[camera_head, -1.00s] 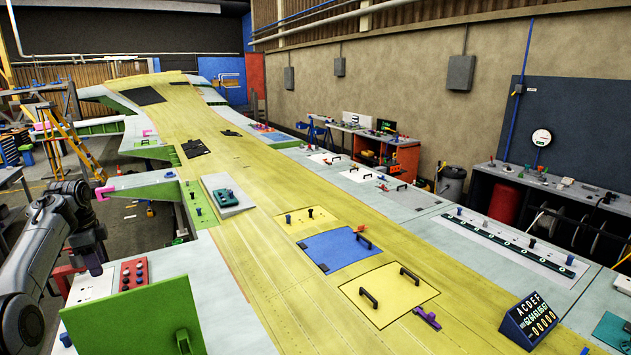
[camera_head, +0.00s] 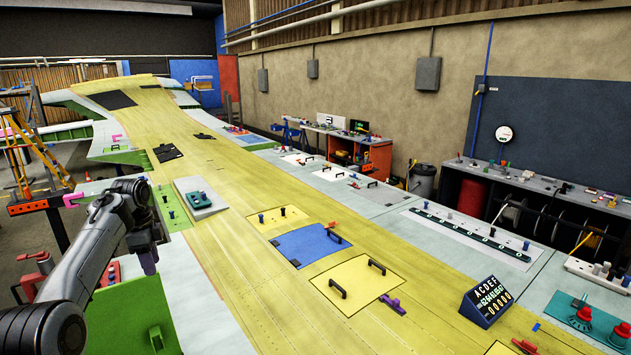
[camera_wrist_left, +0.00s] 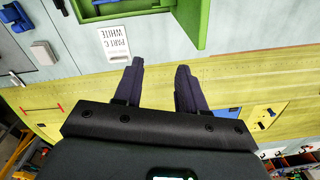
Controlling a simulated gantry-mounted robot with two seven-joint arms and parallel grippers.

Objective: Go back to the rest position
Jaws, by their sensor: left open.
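My left gripper (camera_head: 148,262) hangs from the dark left arm at the left of the head view, over the near left edge of the wing jig. In the left wrist view its two dark purple fingers (camera_wrist_left: 158,85) are apart with nothing between them. Behind them lie the yellow wing skin (camera_wrist_left: 225,85) and a pale grey border panel. In the head view the yellow wing skin (camera_head: 235,270) runs from the near side to the far back. My right gripper is not in view.
A green panel (camera_head: 125,310) stands below the left gripper. A blue panel (camera_head: 310,245), a yellow panel with black handles (camera_head: 357,282) and a dark blue letter display (camera_head: 486,301) are on the jig. A yellow ladder (camera_head: 30,150) stands at the left.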

